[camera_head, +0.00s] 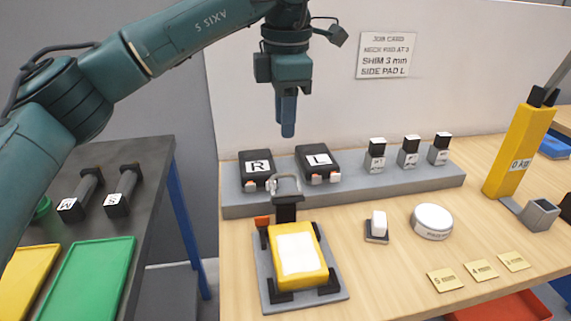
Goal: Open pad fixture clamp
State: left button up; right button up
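The pad fixture (338,290) is a grey plate on the wooden bench, left of the middle. It carries a yellow block with a white top (298,254), held between black corner pieces. At its back edge stands the clamp, a dark body (287,209) with a pale metal loop handle (285,180) above it. An orange-topped post (262,222) is beside the clamp. My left gripper (288,132) hangs pointing down, in line above the clamp in the picture and apart from it. Its blue fingers overlap in this view, so their opening is unclear. It holds nothing visible. My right gripper is out of view.
A grey ledge (340,200) behind the fixture holds black blocks R (257,168) and L (318,163) and several small blocks. A white round tin (432,221) and a small white-topped block (378,225) stand right of the fixture. A yellow post (518,150) rises far right.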

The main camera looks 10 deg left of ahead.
pick_arm(q)
jog(key=f, duration=1)
jog(key=shift+w+a, duration=0.15)
jog(key=shift+w, duration=0.2)
grip_shut()
